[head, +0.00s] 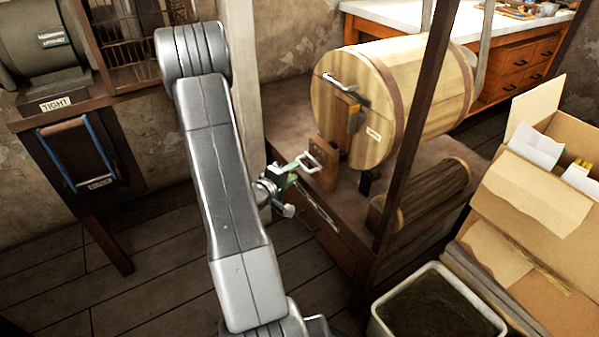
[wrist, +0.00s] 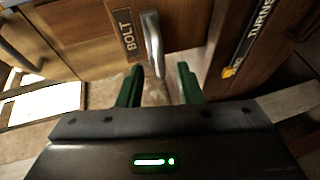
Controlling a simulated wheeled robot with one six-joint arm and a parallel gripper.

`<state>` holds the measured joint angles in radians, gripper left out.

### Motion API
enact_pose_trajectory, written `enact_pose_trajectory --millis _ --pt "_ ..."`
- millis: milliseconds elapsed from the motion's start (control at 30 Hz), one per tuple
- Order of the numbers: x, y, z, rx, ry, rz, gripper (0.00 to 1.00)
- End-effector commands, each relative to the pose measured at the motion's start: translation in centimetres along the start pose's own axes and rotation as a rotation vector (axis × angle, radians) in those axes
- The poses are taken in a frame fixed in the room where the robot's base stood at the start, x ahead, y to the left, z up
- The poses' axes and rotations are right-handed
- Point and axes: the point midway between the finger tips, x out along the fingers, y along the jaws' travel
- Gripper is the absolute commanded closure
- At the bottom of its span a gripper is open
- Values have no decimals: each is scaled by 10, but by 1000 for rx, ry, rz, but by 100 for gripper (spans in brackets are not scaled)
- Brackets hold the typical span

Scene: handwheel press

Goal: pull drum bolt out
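The drum bolt's metal handle (head: 310,161) stands out from a wooden block (head: 327,172) beside the wooden drum (head: 420,85). In the wrist view, the bolt handle (wrist: 153,42) is a bright metal bar next to a plate lettered BOLT (wrist: 127,36). My gripper (head: 287,172) is just left of the handle in the head view. In the wrist view, my gripper (wrist: 158,80) has its two green fingers apart, with the handle's lower end in line with the gap between them. Nothing is held. The bolt's inner part is hidden in the wood.
A crank handle (head: 346,90) is on the drum's face. A dark post (head: 420,130) stands in front of the drum. An open cardboard box (head: 530,190) and a soil-filled tub (head: 440,272) are at right. A blue-sided handle (head: 98,150) is at left.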

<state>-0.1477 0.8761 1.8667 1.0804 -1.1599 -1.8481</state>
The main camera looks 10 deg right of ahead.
Motion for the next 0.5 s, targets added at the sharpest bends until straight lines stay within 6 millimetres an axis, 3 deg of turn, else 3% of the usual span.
enact_pose_trajectory --millis 200,500 --pt "31 -1 0 2 -1 0 68" --pt "40 0 0 -1 1 0 68"
